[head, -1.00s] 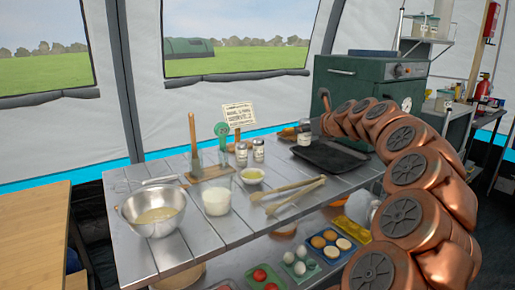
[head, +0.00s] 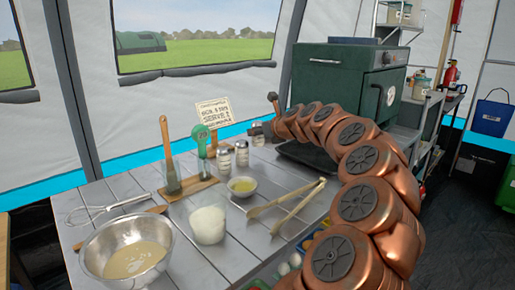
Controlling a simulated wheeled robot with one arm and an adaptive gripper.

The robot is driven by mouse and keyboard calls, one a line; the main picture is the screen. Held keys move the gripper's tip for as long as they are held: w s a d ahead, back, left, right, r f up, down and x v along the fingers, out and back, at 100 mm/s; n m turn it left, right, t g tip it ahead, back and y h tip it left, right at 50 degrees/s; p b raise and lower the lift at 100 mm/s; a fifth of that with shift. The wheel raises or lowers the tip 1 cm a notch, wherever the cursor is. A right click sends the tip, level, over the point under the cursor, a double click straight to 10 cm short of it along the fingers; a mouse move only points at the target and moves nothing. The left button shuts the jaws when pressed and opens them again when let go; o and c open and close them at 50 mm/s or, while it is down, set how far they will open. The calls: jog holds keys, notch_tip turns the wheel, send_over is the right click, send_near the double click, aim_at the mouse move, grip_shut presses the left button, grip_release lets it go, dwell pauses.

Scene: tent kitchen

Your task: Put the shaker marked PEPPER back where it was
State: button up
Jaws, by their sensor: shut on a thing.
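My gripper (head: 268,130), small and dark at the far end of my copper arm, is shut on a small shaker (head: 258,138) at the back of the metal table. Its label is too small to read, and I cannot tell whether its base touches the table. Two similar glass shakers with pale labels, a left one (head: 225,157) and a right one (head: 242,153), stand upright just left of my gripper. Their lettering is unreadable too.
A card on a stand (head: 213,117) and a green round-headed item (head: 203,138) stand left of the shakers. A small bowl (head: 242,186), wooden tongs (head: 287,212), a glass of white stuff (head: 208,222) and a steel bowl (head: 125,250) lie nearer. The green oven (head: 345,80) is behind my arm.

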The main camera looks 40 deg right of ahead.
aim_at(262, 142)
notch_tip(262, 142, down, 4)
jog(key=shift+a+f+b, duration=0.1)
jog(key=shift+f+b, duration=0.15)
jog(key=shift+b, duration=0.35)
jog(key=o, duration=0.9)
jog(key=shift+f, duration=0.1)
jog(key=shift+o, duration=0.2)
jog(key=shift+s+r, duration=0.4)
jog(key=shift+s, duration=0.05)
jog(key=p+v, duration=0.2)
jog(key=v, duration=0.9)
